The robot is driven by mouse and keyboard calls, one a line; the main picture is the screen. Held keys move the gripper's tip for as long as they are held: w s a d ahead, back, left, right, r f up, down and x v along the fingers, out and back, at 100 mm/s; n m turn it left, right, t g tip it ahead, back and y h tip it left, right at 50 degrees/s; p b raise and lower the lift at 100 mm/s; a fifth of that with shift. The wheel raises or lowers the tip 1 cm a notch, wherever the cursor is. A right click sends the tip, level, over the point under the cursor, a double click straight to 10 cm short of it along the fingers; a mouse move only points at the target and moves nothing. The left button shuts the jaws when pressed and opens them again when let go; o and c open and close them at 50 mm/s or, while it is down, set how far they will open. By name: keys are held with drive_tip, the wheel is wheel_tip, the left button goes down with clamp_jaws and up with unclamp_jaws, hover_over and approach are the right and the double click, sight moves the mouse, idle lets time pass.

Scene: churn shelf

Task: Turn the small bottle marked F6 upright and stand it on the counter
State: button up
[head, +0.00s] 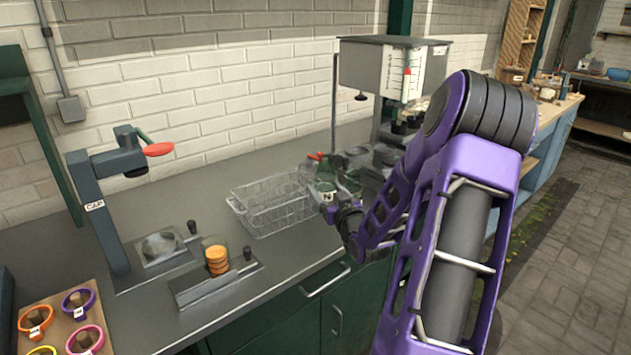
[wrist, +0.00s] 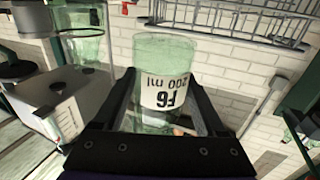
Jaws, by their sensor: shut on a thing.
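The small bottle marked F6 (wrist: 163,55) is pale green and clear, with a white label reading F6 and 200 ml. My gripper (wrist: 160,80) is shut on it, one finger on each side. The label is upside down in the wrist view, but that view itself looks inverted, with the brick wall below the basket, so the bottle seems roughly upright. In the head view my gripper (head: 327,194) is small, at the right end of the wire basket over the counter (head: 285,262). I cannot tell whether the bottle's base touches the counter.
The wire basket (head: 268,205) stands close left of my gripper. The front counter between glass and basket is clear.

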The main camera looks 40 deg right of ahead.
drive_tip(key=shift+f+b, duration=1.05)
drive_tip(key=shift+f, duration=0.95)
drive_tip(key=shift+b, duration=0.3)
drive_tip(key=shift+f+b, duration=0.8)
drive_tip(key=shift+b, duration=0.05)
drive_tip(key=shift+f+b, duration=0.6)
drive_tip(key=shift+b, duration=0.1)
drive_tip(key=shift+f+b, duration=0.3)
drive_tip(key=shift+f, duration=0.15)
drive_tip(key=o, duration=1.5)
